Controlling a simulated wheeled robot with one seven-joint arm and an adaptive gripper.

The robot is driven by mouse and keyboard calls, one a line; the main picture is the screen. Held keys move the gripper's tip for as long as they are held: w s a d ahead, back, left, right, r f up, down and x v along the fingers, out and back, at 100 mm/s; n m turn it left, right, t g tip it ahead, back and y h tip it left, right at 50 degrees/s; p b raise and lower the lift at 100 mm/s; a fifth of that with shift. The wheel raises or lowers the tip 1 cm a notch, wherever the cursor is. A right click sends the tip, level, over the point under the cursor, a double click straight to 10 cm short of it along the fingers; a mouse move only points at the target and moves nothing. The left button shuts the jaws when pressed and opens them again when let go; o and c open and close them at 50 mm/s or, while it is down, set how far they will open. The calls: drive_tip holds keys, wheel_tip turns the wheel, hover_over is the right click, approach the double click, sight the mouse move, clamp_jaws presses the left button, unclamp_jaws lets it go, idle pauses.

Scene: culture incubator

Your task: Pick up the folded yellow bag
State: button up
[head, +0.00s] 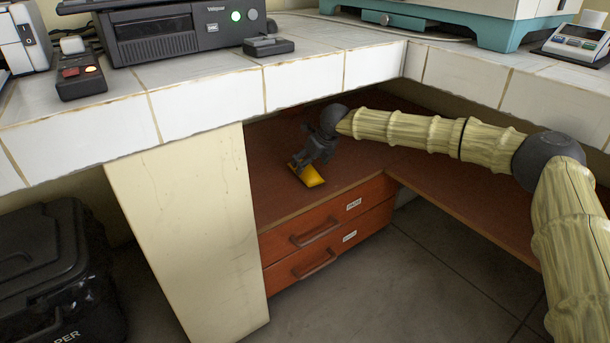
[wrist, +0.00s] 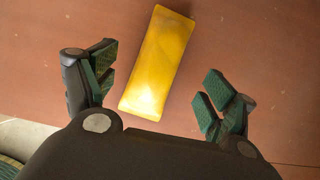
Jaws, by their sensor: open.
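The folded yellow bag (head: 309,177) lies flat on the brown wooden shelf under the tiled counter. In the wrist view the yellow bag (wrist: 158,62) is a narrow, slightly tilted strip, with its lower end between the level of my two fingers. My gripper (head: 303,163) is low over the bag in the head view and hides part of it. In the wrist view my gripper (wrist: 156,88) is open, with one green-padded finger on each side of the bag. Gaps show between both fingers and the bag. Nothing is held.
The tiled counter edge (head: 206,119) overhangs the shelf (head: 273,199). A cream panel (head: 190,230) stands left of the shelf, and two drawers (head: 328,236) are below it. Around the bag the shelf is clear. A black case (head: 55,275) stands at lower left.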

sight(306, 168)
drive_tip(key=b+x, duration=0.2)
drive_tip(key=x, duration=0.2)
drive_tip(key=shift+a, duration=0.1)
drive_tip(key=c, duration=1.1)
